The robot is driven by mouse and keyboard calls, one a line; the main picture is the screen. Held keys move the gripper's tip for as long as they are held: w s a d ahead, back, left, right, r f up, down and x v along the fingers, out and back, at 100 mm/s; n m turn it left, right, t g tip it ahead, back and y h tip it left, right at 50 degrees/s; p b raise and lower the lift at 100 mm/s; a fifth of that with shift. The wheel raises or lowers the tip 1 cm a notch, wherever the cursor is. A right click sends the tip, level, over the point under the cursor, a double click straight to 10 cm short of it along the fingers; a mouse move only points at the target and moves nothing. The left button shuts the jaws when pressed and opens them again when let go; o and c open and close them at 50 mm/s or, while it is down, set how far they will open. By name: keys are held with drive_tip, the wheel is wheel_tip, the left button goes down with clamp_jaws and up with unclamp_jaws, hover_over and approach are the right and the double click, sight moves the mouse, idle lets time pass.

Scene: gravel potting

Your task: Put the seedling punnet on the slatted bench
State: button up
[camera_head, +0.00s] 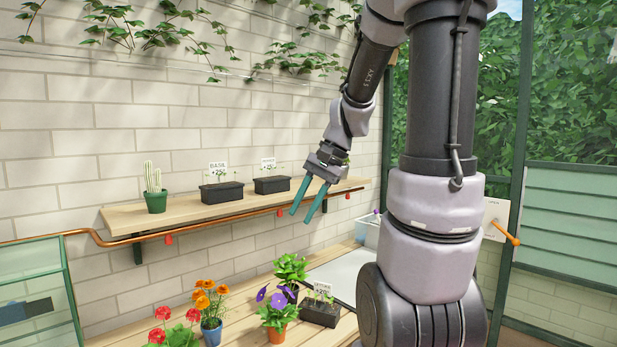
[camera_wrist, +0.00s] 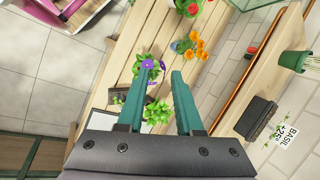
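Two dark seedling punnets with white labels stand on the wall shelf: one marked BASIL (camera_head: 222,192) and another (camera_head: 272,185) to its right. A third dark labelled punnet (camera_head: 320,313) stands on the wooden slatted bench (camera_head: 250,336). My gripper (camera_head: 301,217) has two teal fingers spread apart with nothing between them. It hangs in front of the shelf's right part, above the bench. In the wrist view, my gripper (camera_wrist: 159,73) points down over the bench plants, and the BASIL punnet (camera_wrist: 256,119) is to the right of its fingers.
The wall shelf (camera_head: 125,218) also holds a potted cactus (camera_head: 155,200), and a copper rail (camera_head: 100,241) runs along its front. The bench holds red flowers (camera_head: 174,334), orange flowers (camera_head: 211,300), a purple pansy (camera_head: 277,310), a leafy plant (camera_head: 290,268) and a pale tray (camera_head: 340,275).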

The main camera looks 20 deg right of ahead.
drive_tip(key=s+a+r+n+t+h, duration=0.2)
drive_tip(key=s+r+n+t+h, duration=0.1)
drive_tip(key=s+r, duration=0.5)
drive_tip(key=shift+s+a+r+n+t, duration=0.35)
drive_tip(key=shift+n+t, duration=0.35)
drive_tip(key=shift+t, duration=0.4)
